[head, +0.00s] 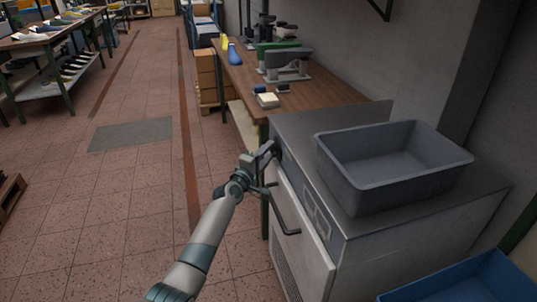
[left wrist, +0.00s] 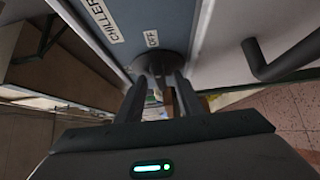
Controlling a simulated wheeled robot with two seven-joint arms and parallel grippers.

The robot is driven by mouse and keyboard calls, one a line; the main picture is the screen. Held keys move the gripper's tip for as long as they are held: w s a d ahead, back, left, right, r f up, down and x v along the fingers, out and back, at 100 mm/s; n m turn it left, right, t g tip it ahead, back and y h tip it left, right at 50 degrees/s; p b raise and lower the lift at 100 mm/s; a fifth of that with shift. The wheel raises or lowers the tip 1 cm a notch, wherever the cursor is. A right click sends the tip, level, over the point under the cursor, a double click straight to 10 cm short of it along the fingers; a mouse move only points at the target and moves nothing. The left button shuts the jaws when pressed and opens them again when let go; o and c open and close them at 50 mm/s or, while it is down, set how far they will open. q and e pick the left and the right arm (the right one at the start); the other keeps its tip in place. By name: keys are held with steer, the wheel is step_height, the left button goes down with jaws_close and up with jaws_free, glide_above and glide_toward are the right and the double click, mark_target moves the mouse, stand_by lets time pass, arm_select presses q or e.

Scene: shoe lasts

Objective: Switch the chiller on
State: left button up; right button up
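The chiller (head: 303,244) is a grey metal cabinet with a steel top and a bar handle (head: 284,216) on its front. My left gripper (head: 272,151) is at the upper front panel, near its far corner. In the left wrist view, the blue-grey panel carries a CHILLER label (left wrist: 101,20) and an OFF label (left wrist: 151,38). A dark round switch knob (left wrist: 163,64) is at my left fingertips (left wrist: 160,82). The two fingers stand apart, with the knob between or just beyond their tips; contact is unclear. My right gripper is out of view.
A grey bin (head: 390,165) stands on the chiller top. A blue crate (head: 465,284) is at the lower right. A wooden bench (head: 335,94) with tools adjoins behind. The tiled floor to the left is open, with a grey mat (head: 131,134).

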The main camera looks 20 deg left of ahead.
arm_select(q)
steer(key=shift+w+d, duration=0.1)
steer(key=shift+w, duration=0.3)
jaws_close()
